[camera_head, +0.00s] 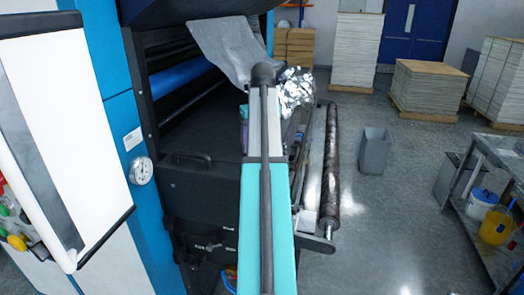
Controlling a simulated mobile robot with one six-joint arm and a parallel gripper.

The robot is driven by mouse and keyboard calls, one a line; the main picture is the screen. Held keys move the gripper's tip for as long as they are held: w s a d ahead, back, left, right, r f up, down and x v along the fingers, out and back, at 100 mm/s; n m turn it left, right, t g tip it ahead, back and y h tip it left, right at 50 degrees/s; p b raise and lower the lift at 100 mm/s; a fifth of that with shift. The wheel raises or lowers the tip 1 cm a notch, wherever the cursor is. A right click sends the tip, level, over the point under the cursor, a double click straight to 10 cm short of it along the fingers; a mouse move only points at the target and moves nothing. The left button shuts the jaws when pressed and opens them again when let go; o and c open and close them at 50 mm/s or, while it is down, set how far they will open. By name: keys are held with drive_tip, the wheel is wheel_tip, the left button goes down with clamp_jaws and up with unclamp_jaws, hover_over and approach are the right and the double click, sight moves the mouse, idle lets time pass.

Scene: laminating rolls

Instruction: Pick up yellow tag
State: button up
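I cannot make out a yellow tag in this view. My arm, teal and grey with a dark tube along it, runs up the middle and hides part of the machine behind it. My gripper cannot be made out; the far end of the arm overlaps the machine's dark opening. The laminating machine (195,215) has a black body with a handle, beside blue panels. A blue roll (180,78) lies inside its opening. A grey sheet (222,45) drapes over the top, next to crumpled silver foil (297,90).
A long dark roller (330,165) runs along the machine's right side. A grey bin (375,151) stands on open floor. A metal cart (488,165) at right holds a yellow bucket (495,227). Pallet stacks (427,88) stand behind. A white panel (65,125) fills the left.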

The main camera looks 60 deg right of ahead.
idle(0.7)
drive_tip(key=c, duration=1.2)
drive_tip(key=shift+r, duration=0.15)
